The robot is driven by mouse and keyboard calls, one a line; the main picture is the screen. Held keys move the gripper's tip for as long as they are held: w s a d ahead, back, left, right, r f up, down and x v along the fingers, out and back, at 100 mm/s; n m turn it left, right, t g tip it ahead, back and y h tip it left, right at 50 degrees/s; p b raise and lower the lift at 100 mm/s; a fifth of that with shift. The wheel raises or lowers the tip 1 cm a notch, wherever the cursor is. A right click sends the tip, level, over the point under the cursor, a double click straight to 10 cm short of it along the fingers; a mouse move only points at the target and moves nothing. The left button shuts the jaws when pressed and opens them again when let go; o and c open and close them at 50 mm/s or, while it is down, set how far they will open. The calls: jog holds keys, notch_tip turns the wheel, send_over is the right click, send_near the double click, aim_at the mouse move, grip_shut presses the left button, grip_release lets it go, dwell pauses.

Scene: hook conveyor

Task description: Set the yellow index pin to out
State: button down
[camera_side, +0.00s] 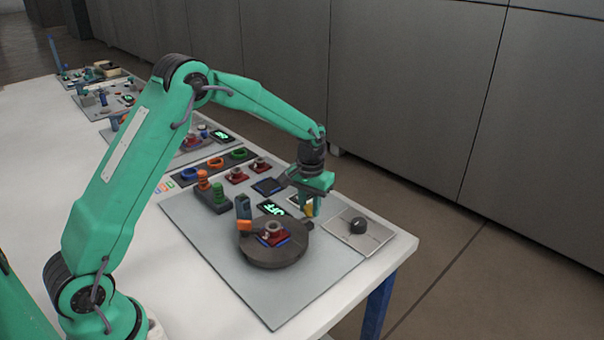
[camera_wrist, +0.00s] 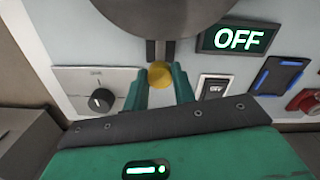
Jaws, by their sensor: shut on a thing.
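The yellow index pin (camera_wrist: 160,75) shows as a round yellow knob at the edge of the dark turntable (camera_wrist: 120,15) in the wrist view. My gripper (camera_wrist: 160,88) is shut on it, with one green finger on each side. In the side view the pin (camera_side: 309,209) is a small yellow spot beside the turntable (camera_side: 262,252), partly hidden by my gripper (camera_side: 313,207). A grey rod runs from the knob toward the turntable. I cannot tell from these views how far the pin is drawn out.
A black dial (camera_wrist: 101,100) on a light plate sits left of my gripper in the wrist view. A display reading OFF (camera_wrist: 238,39) and a small switch (camera_wrist: 214,90) are to the right. An orange-and-blue post (camera_side: 243,212) stands by the turntable, which carries a red part (camera_side: 273,234).

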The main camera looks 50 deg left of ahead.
jog(key=shift+w, duration=1.1)
jog(key=c, duration=1.1)
grip_release()
jog(key=shift+c, duration=0.2)
jog(key=shift+r, duration=0.1)
notch_tip(320, 180, up, 8)
jog(key=shift+s, duration=0.1)
